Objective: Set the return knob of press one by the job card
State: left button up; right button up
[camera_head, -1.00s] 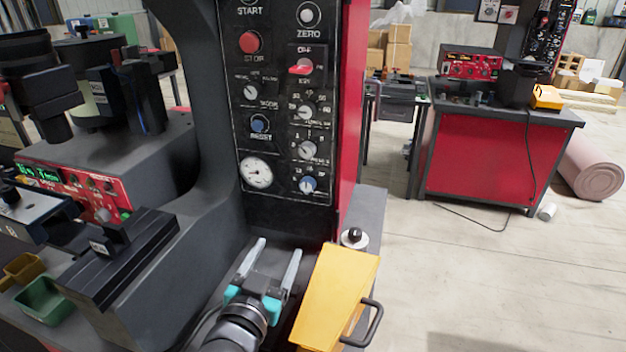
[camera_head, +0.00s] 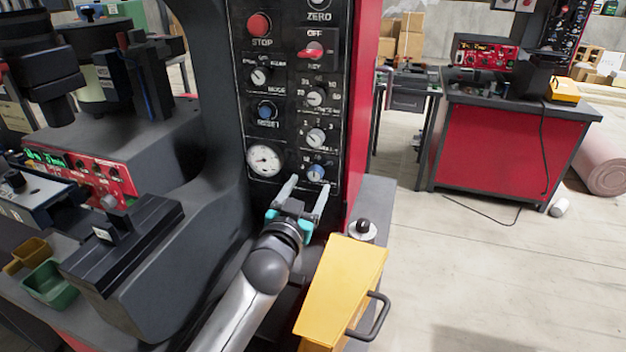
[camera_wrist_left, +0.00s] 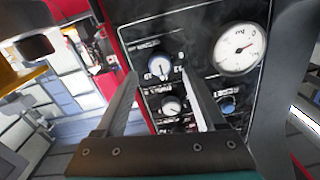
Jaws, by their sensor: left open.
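The press panel (camera_head: 287,120) stands upright in the middle of the head view. On its right column are several dials: one knob (camera_head: 317,96), one below it (camera_head: 316,137), and a blue-capped knob (camera_head: 317,172) at the bottom. Their small labels are too blurred to tell which is the return knob. My left gripper (camera_head: 309,184) is open and empty, its fingertips just below the blue-capped knob. In the left wrist view that knob (camera_wrist_left: 160,66) appears between the fingertips (camera_wrist_left: 159,75); contact cannot be told. No readable job card shows. My right gripper is out of view.
A round gauge (camera_head: 264,160) is left of the blue-capped knob. A yellow box with a black handle (camera_head: 342,285) stands right of my left arm, near a small black-topped post (camera_head: 362,231). A red bench (camera_head: 495,150) stands farther back; the floor between is open.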

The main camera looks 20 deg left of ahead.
aim_at(314, 176)
pick_arm(q)
jog(key=shift+w, duration=2.1)
jog(key=shift+c, duration=0.3)
grip_shut()
